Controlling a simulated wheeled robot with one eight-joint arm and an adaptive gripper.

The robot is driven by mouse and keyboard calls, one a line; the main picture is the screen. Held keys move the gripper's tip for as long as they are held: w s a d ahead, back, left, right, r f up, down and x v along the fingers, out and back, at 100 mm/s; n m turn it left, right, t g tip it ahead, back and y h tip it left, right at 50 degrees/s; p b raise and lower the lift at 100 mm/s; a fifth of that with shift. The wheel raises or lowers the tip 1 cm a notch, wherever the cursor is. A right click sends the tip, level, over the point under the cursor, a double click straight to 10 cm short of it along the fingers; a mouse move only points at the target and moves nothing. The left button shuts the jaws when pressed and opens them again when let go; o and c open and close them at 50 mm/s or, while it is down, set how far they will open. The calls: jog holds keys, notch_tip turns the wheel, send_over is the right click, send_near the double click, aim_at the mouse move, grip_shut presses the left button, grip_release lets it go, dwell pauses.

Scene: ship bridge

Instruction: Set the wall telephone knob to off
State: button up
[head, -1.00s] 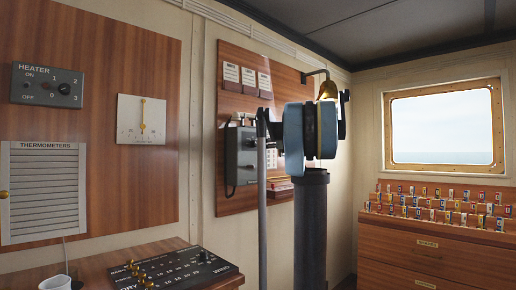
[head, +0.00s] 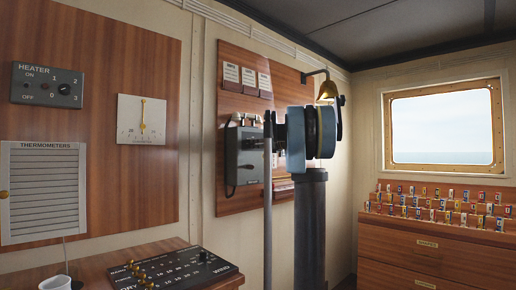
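The wall telephone, a grey box (head: 243,163) with a dark handset and cord at its left, is mounted on a wooden wall board left of centre. My blue and black arm and a grey upright bar stand in front of its right side and hide part of it. The knob is too small to tell apart or is hidden, so its setting cannot be read. My gripper is not visible; only arm links show, apart from the telephone in the picture.
A brass bell (head: 327,90) hangs behind my arm. A heater panel (head: 47,86), a dial gauge (head: 142,119) and a louvred thermometer box (head: 43,190) are on the left wall. A black control panel (head: 175,270) and white cup (head: 55,283) are below. Drawers (head: 430,250) stand right.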

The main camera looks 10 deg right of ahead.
jog(key=shift+c, duration=0.7)
jog(key=shift+n, duration=0.3)
jog(key=n, duration=0.8)
jog(key=shift+f+n, duration=0.1)
jog(key=shift+n, duration=0.2)
jog(key=o, duration=1.1)
jog(key=shift+a, duration=0.1)
jog(key=shift+s, duration=0.1)
